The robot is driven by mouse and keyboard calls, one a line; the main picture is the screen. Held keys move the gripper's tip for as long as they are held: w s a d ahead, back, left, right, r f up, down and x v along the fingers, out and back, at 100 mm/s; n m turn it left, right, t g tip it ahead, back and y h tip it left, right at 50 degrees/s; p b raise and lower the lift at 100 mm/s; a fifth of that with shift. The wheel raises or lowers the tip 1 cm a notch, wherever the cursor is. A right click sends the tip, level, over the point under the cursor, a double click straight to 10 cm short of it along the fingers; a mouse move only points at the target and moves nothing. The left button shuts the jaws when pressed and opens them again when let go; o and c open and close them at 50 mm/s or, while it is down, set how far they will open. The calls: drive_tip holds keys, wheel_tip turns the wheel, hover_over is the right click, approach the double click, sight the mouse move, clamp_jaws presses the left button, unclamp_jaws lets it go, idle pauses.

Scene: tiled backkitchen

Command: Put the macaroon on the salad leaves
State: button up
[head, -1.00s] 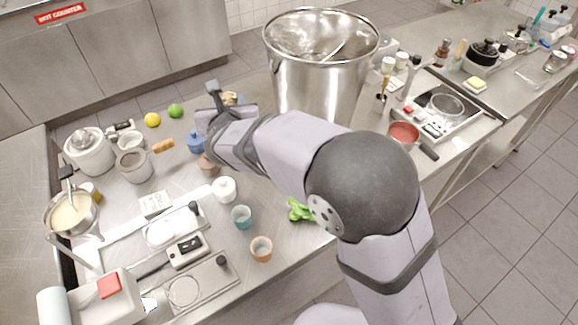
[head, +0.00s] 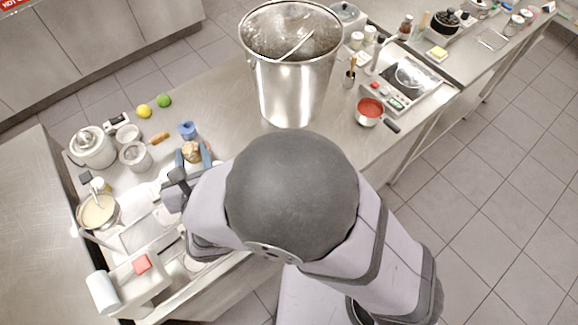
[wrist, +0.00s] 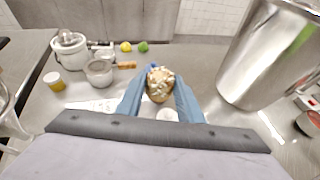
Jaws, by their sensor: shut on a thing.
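My gripper (head: 194,160) is shut on the macaroon (head: 192,151), a tan, rounded piece with pale flakes on top. In the wrist view the macaroon (wrist: 160,84) sits between the two blue fingers of my gripper (wrist: 160,92). It appears held up above the counter, just in front of a blue pot (head: 187,130). The green salad leaves do not show in either current view; my arm covers much of the front of the counter in the head view.
A tall steel pot (head: 290,75) stands right of the gripper. A white grinder-like pot (head: 93,147), a grey pot (head: 135,156) and a lemon (head: 144,111) stand to the left. A red-filled saucepan (head: 370,109) is farther right. Bare counter lies behind the blue pot.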

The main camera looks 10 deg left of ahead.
drive_tip(key=w+d+r+m+t+h, duration=0.15)
drive_tip(key=d+m+h, duration=0.7)
drive_tip(key=d, duration=1.25)
drive_tip(key=shift+h, duration=0.35)
drive_tip(key=shift+w+f+p, duration=0.2)
drive_tip(key=shift+f, duration=2.45)
drive_tip(key=shift+w+f+p, duration=0.15)
drive_tip(key=shift+w+f, duration=0.05)
drive_tip(key=shift+f, duration=2.4)
drive_tip(key=shift+f, duration=0.15)
drive_tip(key=o, duration=1)
drive_tip(key=shift+o, duration=0.2)
drive_tip(key=shift+a, duration=0.1)
